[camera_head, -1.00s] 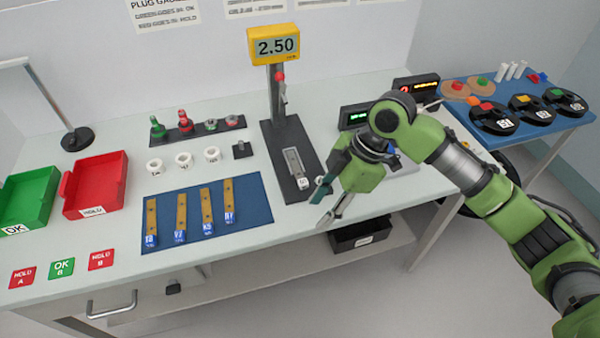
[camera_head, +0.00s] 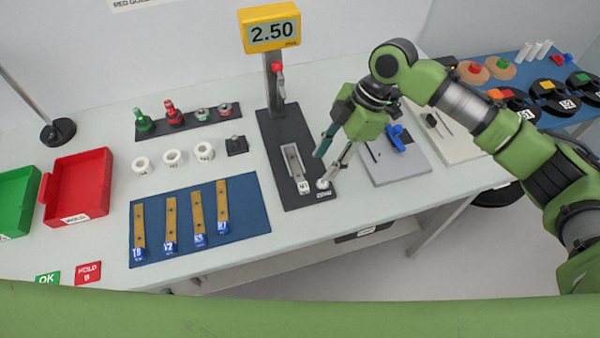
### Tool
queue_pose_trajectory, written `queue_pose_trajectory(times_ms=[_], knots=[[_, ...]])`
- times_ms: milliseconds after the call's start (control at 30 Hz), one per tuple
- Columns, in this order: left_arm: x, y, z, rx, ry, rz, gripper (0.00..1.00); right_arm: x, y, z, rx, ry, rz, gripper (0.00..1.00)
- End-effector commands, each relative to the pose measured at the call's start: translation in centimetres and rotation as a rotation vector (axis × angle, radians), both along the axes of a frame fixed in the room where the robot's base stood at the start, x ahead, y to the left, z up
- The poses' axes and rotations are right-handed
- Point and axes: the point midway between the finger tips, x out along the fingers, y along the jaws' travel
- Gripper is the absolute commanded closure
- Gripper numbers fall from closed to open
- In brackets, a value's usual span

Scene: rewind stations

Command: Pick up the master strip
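A grey metal strip with a white tagged end (camera_head: 293,162) lies on the dark base of the gauge stand (camera_head: 267,132); it may be the master strip, but its tag is too small to read surely. Several brass strips with blue tagged ends (camera_head: 195,212) lie side by side on a blue mat (camera_head: 258,215). My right gripper (camera_head: 320,170) is open and empty, pointing down just right of the grey strip's tagged end. One finger is teal and the other grey. Whether they touch the base cannot be told. My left gripper is not in view.
The gauge display (camera_head: 270,29) reads 2.50 above the stand. White rings (camera_head: 173,158) and a plug rack (camera_head: 188,122) stand left of it. A red tray (camera_head: 78,188) is farther left. A grey plate with a blue part (camera_head: 400,160) lies right of my gripper.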

Motion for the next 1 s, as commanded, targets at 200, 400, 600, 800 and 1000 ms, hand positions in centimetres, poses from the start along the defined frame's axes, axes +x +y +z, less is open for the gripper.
queue_pose_trajectory(times_ms=[200, 400, 600, 800, 1000], knots=[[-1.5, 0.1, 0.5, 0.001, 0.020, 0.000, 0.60, -0.3, 1.1, -2.7, 0.001, 0.000, 0.001, 0.62], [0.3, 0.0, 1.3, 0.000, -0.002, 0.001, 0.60, -0.5, 1.8, -3.9, 0.001, 0.001, 0.000, 0.62], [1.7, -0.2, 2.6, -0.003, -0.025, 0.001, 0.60, -0.8, 2.9, -6.8, 0.000, 0.001, 0.000, 0.62], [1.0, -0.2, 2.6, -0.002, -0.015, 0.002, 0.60, -0.9, 3.3, -7.9, 0.000, -0.001, 0.001, 0.62], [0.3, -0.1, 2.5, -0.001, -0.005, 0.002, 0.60, -0.9, 3.3, -7.9, 0.000, -0.001, 0.001, 0.73]])
